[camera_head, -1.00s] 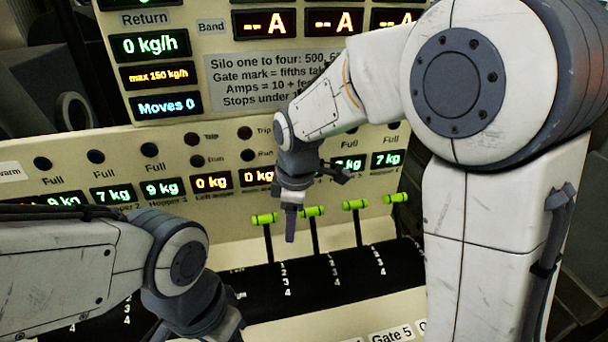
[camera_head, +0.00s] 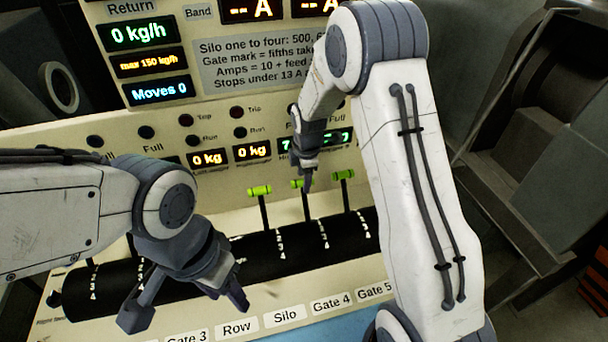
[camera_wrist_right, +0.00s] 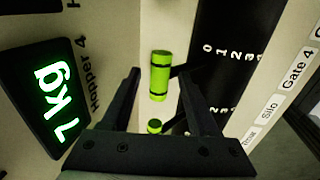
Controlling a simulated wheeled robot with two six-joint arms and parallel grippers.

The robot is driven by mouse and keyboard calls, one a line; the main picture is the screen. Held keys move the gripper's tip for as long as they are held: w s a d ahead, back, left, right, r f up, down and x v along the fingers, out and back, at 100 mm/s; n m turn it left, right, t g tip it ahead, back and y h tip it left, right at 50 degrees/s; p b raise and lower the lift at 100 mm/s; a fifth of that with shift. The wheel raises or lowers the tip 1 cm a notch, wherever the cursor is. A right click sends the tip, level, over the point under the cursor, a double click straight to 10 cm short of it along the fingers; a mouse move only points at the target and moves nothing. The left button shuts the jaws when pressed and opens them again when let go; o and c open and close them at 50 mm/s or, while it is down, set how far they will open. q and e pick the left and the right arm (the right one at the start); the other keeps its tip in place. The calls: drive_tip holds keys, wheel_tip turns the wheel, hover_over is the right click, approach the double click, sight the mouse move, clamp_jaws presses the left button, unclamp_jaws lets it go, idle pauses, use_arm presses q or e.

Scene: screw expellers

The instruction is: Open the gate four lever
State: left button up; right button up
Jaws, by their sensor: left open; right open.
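A row of levers with green grips stands on the console. One lever (camera_head: 297,184), roughly in line with the Gate 4 label (camera_head: 331,302), is partly hidden by my right gripper (camera_head: 308,183). In the right wrist view its green grip (camera_wrist_right: 160,65) lies between the open fingers of my right gripper (camera_wrist_right: 158,80), with a gap on each side. It stands near the 0 end of its scale (camera_wrist_right: 230,50). My left gripper (camera_head: 188,305) is open and empty, low over the console's front left.
A neighbouring lever (camera_head: 260,190) stands close on the left and another (camera_head: 343,174) on the right. The left neighbour's grip (camera_wrist_right: 154,126) shows in the wrist view near the gripper's base. The Hopper 4 readout (camera_wrist_right: 45,95) shows 7 kg.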

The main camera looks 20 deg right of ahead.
drive_tip(key=shift+f, duration=0.25)
clamp_jaws()
drive_tip(key=shift+w+r, duration=0.1)
drive_tip(key=shift+w+r, duration=0.1)
drive_tip(key=shift+w, duration=0.05)
idle(1.1)
